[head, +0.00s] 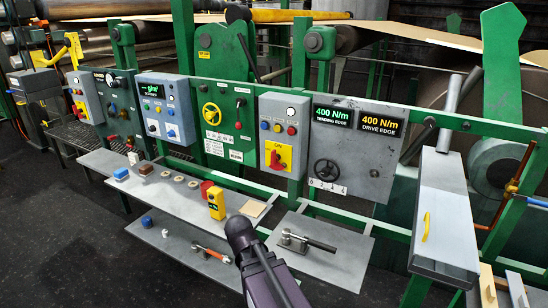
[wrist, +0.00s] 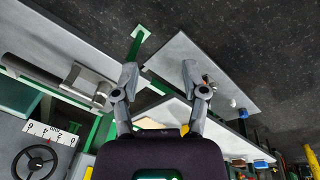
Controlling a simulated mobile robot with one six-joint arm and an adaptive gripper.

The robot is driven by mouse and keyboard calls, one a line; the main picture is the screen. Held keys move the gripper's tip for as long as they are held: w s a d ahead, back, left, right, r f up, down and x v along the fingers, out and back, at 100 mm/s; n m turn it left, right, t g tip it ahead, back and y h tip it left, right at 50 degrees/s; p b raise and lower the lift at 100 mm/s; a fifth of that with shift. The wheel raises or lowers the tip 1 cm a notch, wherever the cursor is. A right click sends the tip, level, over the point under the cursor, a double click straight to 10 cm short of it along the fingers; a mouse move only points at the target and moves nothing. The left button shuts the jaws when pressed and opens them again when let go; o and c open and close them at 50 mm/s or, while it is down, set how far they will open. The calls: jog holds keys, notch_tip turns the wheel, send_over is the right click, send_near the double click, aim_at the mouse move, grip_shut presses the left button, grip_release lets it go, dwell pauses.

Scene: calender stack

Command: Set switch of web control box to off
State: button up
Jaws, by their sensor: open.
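No readable label in view names the web control box. A grey box (head: 284,133) on the green frame has small coloured buttons and a yellow plate with a red rotary switch (head: 277,159); its setting is too small to read. A similar grey box (head: 85,97) with a red switch on yellow stands at the far left. My gripper (wrist: 160,74) is open and empty in the wrist view, its fingers wide apart above the shelves. Neither of these boxes is clearly seen there. In the head view my arm shows at the bottom centre, below the nearer box; the fingers are not visible there.
A panel with 400 N/m displays (head: 358,145) and a black handwheel is right of the nearer box. A yellow device (head: 216,203) stands on the shelf below. A toggle clamp (head: 305,241) and a wrench (head: 210,252) lie lower. A grey sloped box (head: 443,215) stands right.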

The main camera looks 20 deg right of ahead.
jog(key=w+d+r+m+t+h, duration=0.1)
jog(key=w+d+m+t+h, duration=0.2)
jog(key=w+d, duration=0.4)
jog(key=m+t+h+b, duration=0.3)
jog(key=m+t+h, duration=0.35)
jog(key=h, duration=0.25)
send_near(272, 157)
jog(key=shift+s+a+f+n+t, duration=0.15)
jog(key=shift+s+a+n+t, duration=0.1)
jog(key=shift+s+a, duration=0.2)
jog(key=shift+s+a+f+n+t, duration=0.1)
jog(key=shift+s+a+f+n, duration=0.1)
jog(key=shift+s+a, duration=0.25)
jog(key=shift+w, duration=0.15)
jog(key=x, duration=1.3)
jog(key=shift+w+d+r, duration=0.15)
jog(key=shift+d+r, duration=0.05)
jog(key=shift+d, duration=0.1)
jog(key=shift+c, duration=0.2)
